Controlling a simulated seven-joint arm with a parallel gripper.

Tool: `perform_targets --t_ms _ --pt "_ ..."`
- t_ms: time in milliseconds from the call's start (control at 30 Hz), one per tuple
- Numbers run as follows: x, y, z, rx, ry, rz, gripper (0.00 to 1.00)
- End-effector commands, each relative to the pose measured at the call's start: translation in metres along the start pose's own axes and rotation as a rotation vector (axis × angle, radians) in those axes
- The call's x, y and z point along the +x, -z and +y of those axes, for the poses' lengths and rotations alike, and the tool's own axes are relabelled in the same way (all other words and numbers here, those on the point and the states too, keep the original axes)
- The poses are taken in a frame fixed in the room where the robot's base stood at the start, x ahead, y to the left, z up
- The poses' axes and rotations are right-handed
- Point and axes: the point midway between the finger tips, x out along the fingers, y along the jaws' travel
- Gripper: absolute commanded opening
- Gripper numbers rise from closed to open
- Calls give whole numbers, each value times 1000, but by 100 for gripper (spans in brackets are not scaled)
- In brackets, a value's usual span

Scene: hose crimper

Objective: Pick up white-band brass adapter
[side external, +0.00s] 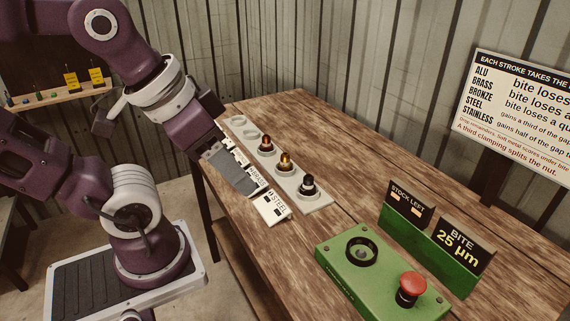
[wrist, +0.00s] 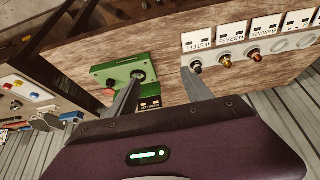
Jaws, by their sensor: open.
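A pale rack (side external: 318,203) on the wooden table holds three adapters in a row. The middle one is brass-coloured (side external: 285,162), behind the card reading BRASS; it also shows in the wrist view (wrist: 226,62). I cannot make out a white band on it. A darker gold adapter (side external: 266,144) sits farther back, and a dark steel-coloured adapter (side external: 307,184) sits at the near end. My gripper (wrist: 160,76) is open and empty, its two fingers well apart. In the side view my gripper (side external: 238,176) is left of the rack, in front of the cards, apart from the adapters.
Two rack places (side external: 243,126) at the far end are empty. A STEEL card (side external: 272,207) stands at the near end. A green box (side external: 368,270) with a round socket and red button (side external: 411,285) sits at the near right, beside a green sign holder (side external: 428,240).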

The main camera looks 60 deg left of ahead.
Motion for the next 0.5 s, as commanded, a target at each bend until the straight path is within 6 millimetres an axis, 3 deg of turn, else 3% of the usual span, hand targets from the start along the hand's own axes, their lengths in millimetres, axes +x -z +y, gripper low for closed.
perform_targets --t_ms 67,167,233,300,367,500 --pt "2 13 -4 -64 9 -23 58" --pt "16 56 -22 -291 45 -98 58" --pt "38 94 -48 -518 88 -161 58" --pt "69 124 -82 -748 139 -221 58" --pt "100 142 -114 -938 189 -266 58" --pt "171 154 -186 -1298 300 -341 58"
